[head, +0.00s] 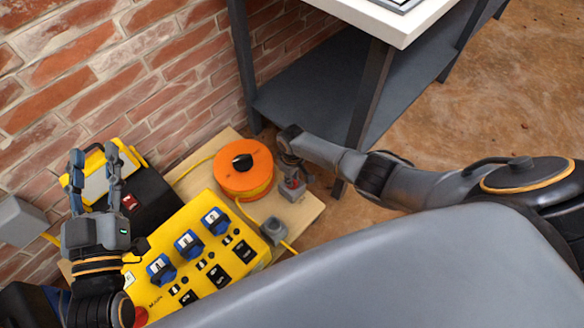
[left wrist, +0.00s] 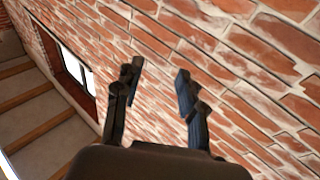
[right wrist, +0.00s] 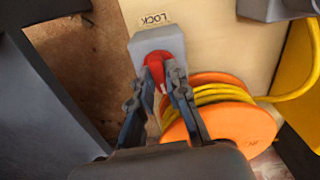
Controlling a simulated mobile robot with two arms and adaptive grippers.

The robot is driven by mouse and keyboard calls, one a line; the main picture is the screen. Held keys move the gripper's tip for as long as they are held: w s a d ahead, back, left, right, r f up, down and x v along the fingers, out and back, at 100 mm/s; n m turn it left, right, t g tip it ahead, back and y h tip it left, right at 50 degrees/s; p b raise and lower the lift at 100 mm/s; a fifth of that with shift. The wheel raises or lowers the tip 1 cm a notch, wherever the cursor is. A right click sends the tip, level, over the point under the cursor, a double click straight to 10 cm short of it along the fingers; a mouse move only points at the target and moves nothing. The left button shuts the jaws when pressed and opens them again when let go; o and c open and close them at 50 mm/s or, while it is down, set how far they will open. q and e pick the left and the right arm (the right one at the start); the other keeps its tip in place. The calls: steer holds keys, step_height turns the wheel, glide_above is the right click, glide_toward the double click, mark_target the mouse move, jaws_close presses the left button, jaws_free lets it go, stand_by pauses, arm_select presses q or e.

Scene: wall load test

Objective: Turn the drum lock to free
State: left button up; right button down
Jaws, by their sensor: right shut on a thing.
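The drum lock is a grey block with a red knob (right wrist: 160,62), beside a label (right wrist: 155,20) reading LOCK in the right wrist view. The knob also shows small in the head view (head: 294,182). My right gripper (right wrist: 161,80) is shut on the red knob, which its fingers partly cover. A pale mark shows between the fingertips; I cannot tell the knob's exact setting. The orange cable drum (head: 243,166) with yellow cable lies flat beside the lock.
A yellow panel (head: 216,254) with blue sockets and black switches lies in front of the drum. A black and yellow box (head: 140,200) stands behind it against the brick wall. A grey shelf table (head: 330,90) stands close behind my right gripper. Brown floor is clear at the right.

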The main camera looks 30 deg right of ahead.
arm_select(q)
steer(key=shift+w+a+f+g, duration=0.1)
steer(key=shift+f+g, duration=0.7)
steer(key=shift+f, duration=0.45)
arm_select(e)
steer(key=shift+s+m, duration=0.1)
steer(key=shift+m, duration=0.5)
steer(key=c, duration=1.3)
jaws_free()
steer(key=shift+r, duration=0.5)
step_height(320, 180, up, 11)
